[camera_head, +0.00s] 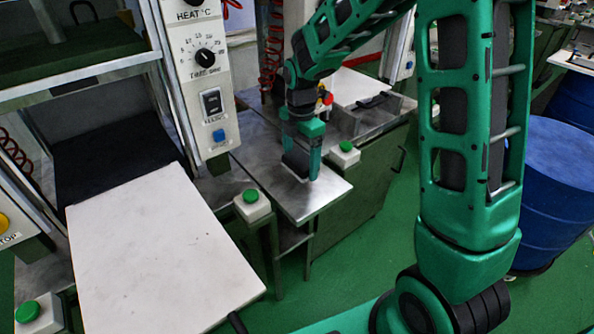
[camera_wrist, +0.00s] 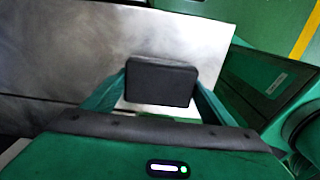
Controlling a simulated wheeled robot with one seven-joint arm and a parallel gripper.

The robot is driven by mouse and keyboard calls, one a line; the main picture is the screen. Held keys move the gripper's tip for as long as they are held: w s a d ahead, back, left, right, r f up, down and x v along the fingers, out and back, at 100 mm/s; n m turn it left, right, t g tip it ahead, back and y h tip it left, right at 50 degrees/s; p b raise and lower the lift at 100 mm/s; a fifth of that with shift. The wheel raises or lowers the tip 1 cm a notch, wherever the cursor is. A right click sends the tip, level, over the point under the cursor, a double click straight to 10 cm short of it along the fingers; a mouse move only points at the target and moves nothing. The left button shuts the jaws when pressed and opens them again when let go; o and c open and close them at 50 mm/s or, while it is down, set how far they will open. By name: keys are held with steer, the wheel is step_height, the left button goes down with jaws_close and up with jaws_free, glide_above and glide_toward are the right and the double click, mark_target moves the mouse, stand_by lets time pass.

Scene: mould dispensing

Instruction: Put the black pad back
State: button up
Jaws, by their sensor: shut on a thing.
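The black pad (camera_wrist: 160,82) is a dark rounded block between the two fingers of my gripper (camera_wrist: 157,88) in the wrist view. My gripper is shut on it, with a green finger on each side. In the head view my gripper (camera_head: 301,172) points down over the front part of the metal table (camera_head: 322,202). The black pad (camera_head: 296,163) shows there as a dark shape at the fingers, partly hidden by them. A small white patch shows below the pad; I cannot tell whether the pad touches the table.
Posts with green buttons (camera_head: 250,196) and (camera_head: 345,147) stand on both sides of the metal table. A large white board (camera_head: 160,255) sits at the left, beside a control panel (camera_head: 205,75). A blue barrel (camera_head: 555,190) stands at the right. The metal surface around my gripper is clear.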

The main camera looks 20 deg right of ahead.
steer(key=shift+f, duration=1.8)
steer(key=o, duration=1)
steer(key=shift+f, duration=0.1)
